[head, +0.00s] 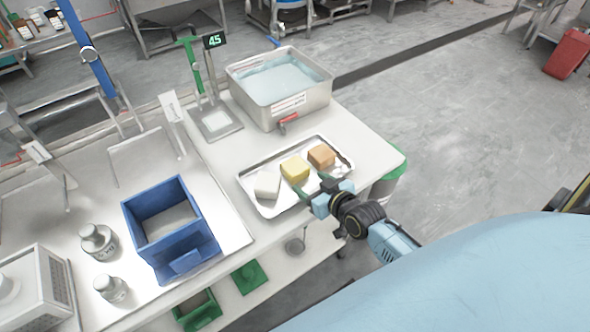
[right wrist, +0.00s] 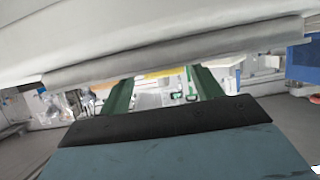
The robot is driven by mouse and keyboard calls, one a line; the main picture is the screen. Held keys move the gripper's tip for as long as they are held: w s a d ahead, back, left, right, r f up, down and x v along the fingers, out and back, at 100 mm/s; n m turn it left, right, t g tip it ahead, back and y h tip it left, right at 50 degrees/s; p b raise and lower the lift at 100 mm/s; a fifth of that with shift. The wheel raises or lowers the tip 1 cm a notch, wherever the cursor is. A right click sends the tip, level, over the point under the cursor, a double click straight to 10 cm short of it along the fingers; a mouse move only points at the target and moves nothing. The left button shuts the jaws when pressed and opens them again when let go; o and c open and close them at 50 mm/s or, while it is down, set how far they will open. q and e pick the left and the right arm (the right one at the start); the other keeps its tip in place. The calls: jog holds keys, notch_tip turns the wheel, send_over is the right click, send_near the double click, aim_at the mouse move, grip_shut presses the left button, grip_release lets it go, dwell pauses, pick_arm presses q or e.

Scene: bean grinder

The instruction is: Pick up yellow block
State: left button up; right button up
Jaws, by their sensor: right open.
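The yellow block (head: 294,169) sits on a metal tray (head: 262,208), between a white block (head: 267,185) on its left and an orange-brown block (head: 321,156) on its right. My right gripper (head: 313,187) is at the tray's near edge, just in front of the yellow block, with its green fingers apart. In the right wrist view the open green fingers (right wrist: 160,88) show below a large pale grey edge that hides much of the scene. A thin yellow strip (right wrist: 165,73) shows between the fingers. My left gripper is not in view.
A steel basin (head: 278,108) of water stands behind the tray. A blue bin (head: 172,222) and glass jars (head: 99,242) stand on the left. A green-post stand (head: 215,122) with a display reading 45 is behind. The counter right of the tray is clear.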

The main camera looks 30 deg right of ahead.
aim_at(302, 176)
jog(key=x, duration=0.4)
jog(key=shift+w+b, duration=0.25)
jog(key=shift+b, duration=0.1)
jog(key=shift+r, duration=0.1)
jog(key=shift+c, duration=0.4)
jog(key=c, duration=0.7)
jog(key=shift+o, duration=0.2)
notch_tip(302, 176, up, 10)
jog(key=p, duration=0.3)
jog(key=s+a+r+m+h+b, duration=0.1)
jog(key=s+a+r+b, duration=0.2)
jog(key=a+r, duration=0.6)
notch_tip(302, 176, up, 3)
jog(key=shift+s+r, duration=0.2)
jog(key=shift+s, duration=0.95)
